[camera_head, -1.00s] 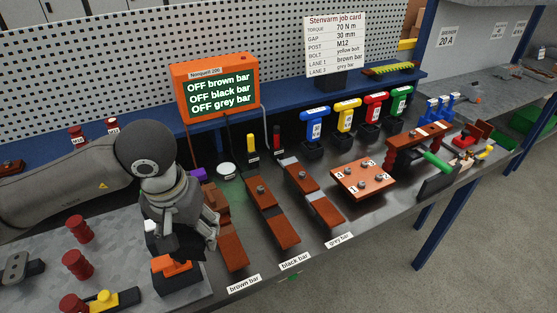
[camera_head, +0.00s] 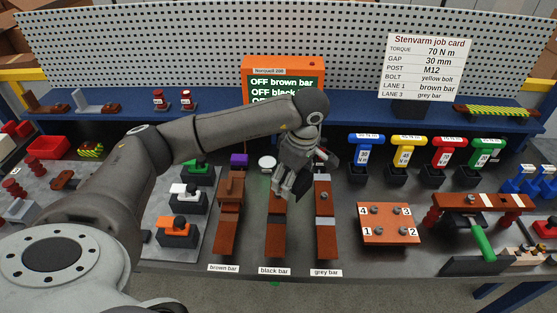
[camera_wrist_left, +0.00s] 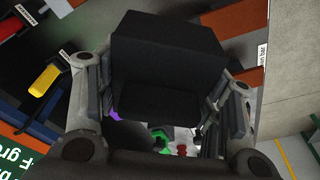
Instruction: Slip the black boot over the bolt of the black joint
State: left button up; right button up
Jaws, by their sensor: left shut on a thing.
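My left gripper (camera_head: 284,190) hangs over the far part of the black bar lane in the head view. In the left wrist view it is shut on the black boot (camera_wrist_left: 165,45), a black block between the fingers. The black bar (camera_head: 275,235) runs toward the front edge. Its joint and bolt are hidden behind the gripper, so I cannot tell whether boot and bolt touch. My right gripper is in neither view.
The brown bar (camera_head: 227,235), with a brown block on it, lies left of the black lane. The grey bar (camera_head: 325,235) lies to the right with a bolt showing. A numbered plate (camera_head: 388,223) stands farther right. The orange display (camera_head: 258,68) stands behind the arm.

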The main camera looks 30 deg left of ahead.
pick_arm(q)
jog(key=a+n, duration=0.1)
jog(key=n, duration=0.1)
jog(key=a+n+p, duration=0.1)
jog(key=a+n, duration=0.1)
jog(key=a+f+n, duration=0.1)
jog(key=a+n, duration=0.1)
jog(key=shift+w+f+g+p, duration=0.1)
jog(key=shift+w+g+p, duration=0.3)
jog(key=shift+a+f+n, duration=0.15)
jog(key=shift+n, duration=0.25)
jog(key=shift+w, duration=0.1)
jog(key=shift+a+f, duration=0.1)
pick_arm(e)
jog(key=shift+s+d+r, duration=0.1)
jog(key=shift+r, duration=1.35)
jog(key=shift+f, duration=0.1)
